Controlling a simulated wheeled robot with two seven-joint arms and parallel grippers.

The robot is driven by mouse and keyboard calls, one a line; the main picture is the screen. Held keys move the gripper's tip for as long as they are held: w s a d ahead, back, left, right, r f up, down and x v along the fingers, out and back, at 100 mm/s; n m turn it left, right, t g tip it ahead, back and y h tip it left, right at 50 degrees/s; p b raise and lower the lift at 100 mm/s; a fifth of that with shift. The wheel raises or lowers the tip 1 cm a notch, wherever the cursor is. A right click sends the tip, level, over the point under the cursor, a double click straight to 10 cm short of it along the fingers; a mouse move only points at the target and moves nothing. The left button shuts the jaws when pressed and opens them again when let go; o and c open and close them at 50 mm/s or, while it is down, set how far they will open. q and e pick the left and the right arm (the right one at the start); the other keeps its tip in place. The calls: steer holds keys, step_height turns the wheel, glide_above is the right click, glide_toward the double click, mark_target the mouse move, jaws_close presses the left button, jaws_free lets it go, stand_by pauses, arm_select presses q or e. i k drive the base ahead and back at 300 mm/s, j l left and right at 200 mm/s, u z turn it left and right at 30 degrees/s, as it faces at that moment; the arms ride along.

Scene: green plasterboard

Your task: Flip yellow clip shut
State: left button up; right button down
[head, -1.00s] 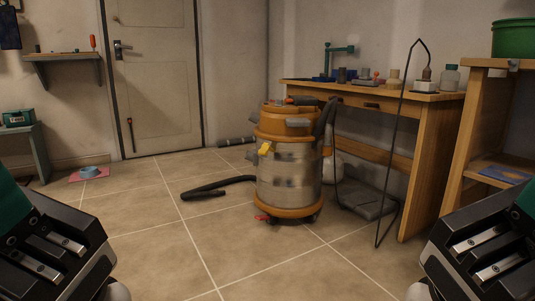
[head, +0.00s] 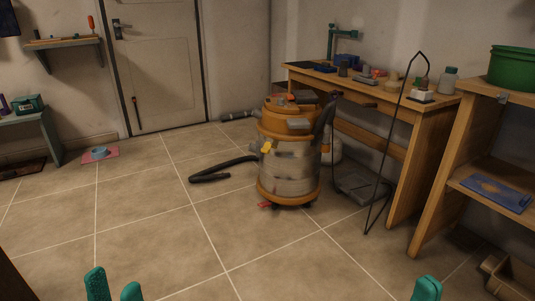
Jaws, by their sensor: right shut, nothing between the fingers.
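A workshop vacuum (head: 287,178) with an orange top and a dull metal drum stands on the tiled floor, near the middle of the head view. The small yellow clip (head: 268,147) is on its front left side, just below the orange upper section, and seems to stick out at an angle. My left gripper (head: 114,284) shows two teal fingertips with a gap between them at the bottom edge. It is open and empty. My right gripper (head: 427,288) shows as teal fingertips close together at the bottom right, shut and empty. Both are well short of the vacuum.
A black hose (head: 222,169) lies on the floor left of the vacuum. A wooden workbench (head: 405,160) and a shelf unit (head: 450,190) stand to the right. A thin black metal stand (head: 388,165) rises before the bench. The floor ahead is clear.

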mark_target(266, 149)
steer(key=i+u, duration=0.35)
steer(key=i, duration=1.8)
steer(key=l, duration=0.1)
